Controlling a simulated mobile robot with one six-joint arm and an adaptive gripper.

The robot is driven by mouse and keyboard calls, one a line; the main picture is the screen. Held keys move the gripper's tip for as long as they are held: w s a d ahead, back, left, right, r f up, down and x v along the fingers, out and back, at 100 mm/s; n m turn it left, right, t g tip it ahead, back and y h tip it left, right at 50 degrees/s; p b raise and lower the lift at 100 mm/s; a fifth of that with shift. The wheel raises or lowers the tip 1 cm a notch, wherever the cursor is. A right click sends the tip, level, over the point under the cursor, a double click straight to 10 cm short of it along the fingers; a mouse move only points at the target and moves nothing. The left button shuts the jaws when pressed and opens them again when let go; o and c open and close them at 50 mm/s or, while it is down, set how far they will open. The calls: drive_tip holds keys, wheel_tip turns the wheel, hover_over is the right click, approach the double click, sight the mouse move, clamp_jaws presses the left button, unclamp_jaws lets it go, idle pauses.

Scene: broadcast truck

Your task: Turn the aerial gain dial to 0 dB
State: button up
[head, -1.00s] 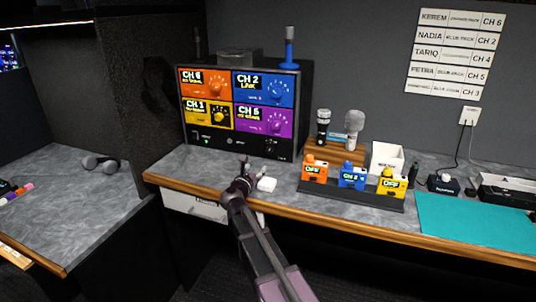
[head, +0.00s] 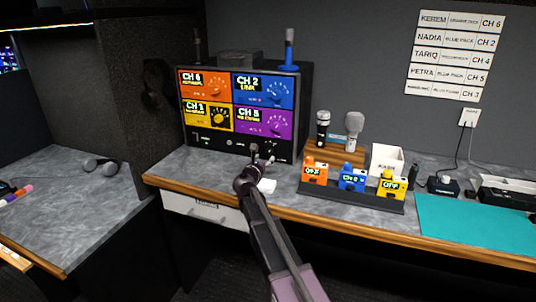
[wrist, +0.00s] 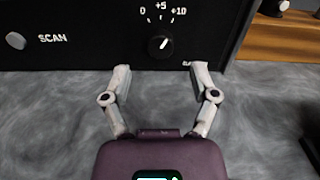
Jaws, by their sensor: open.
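The aerial gain dial (wrist: 158,45) is a small black knob on the rack's lower black panel, with marks 0, +5 and +10 above it in the wrist view. Its white pointer line tilts up and right, toward the +10 side. My gripper (wrist: 160,67) is open and empty, its two fingers spread on either side below the dial, apart from it. In the head view my gripper (head: 262,151) is in front of the rack's lower right, over the worktop, and largely covers the dial there.
The rack (head: 305,110) carries orange, blue, yellow and purple channel panels. A SCAN button (wrist: 15,40) is left of the dial. Right of my arm stand colored packs in a dark tray (head: 350,197), microphones (head: 354,128) and a white box (head: 387,160). The worktop (head: 195,170) left of my gripper is clear.

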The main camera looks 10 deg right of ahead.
sight(269, 152)
drive_tip(key=shift+x, duration=2.3)
clamp_jaws()
